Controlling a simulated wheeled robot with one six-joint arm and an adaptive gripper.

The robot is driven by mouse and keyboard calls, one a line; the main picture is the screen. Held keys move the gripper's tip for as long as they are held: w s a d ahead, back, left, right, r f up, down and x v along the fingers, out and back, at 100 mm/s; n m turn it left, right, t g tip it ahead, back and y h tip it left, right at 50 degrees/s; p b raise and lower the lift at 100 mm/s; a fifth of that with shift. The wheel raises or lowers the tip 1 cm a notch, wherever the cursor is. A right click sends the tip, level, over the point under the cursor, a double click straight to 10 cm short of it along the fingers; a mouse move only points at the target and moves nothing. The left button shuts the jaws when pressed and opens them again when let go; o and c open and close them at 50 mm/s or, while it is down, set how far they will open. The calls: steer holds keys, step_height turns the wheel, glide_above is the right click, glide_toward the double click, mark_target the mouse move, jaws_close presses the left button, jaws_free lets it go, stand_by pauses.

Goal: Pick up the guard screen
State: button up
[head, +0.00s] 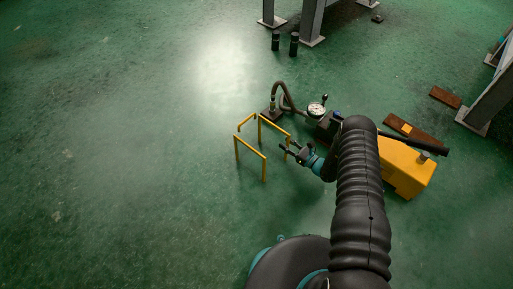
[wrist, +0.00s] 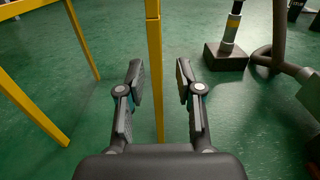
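The guard screen (head: 251,148) is a yellow tube frame standing upright on the green floor, left of my gripper in the head view. My gripper (head: 284,149) is at its right side, by one of its posts. In the wrist view my gripper (wrist: 160,82) is open, with a finger on either side of a yellow post of the guard screen (wrist: 154,45). Gaps show on both sides of the post, and neither finger appears to touch it. How deep the post sits between the fingers is hard to tell. Other yellow bars of it show at the left.
A pressure gauge (head: 316,109) with a dark hose (head: 290,101) stands close behind my gripper. A yellow box (head: 405,165) is right of my arm. The floor at left is clear.

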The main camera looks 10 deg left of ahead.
steer(key=shift+x, duration=2.85)
steer(key=shift+s+f, duration=0.1)
steer(key=shift+f, duration=0.05)
jaws_close()
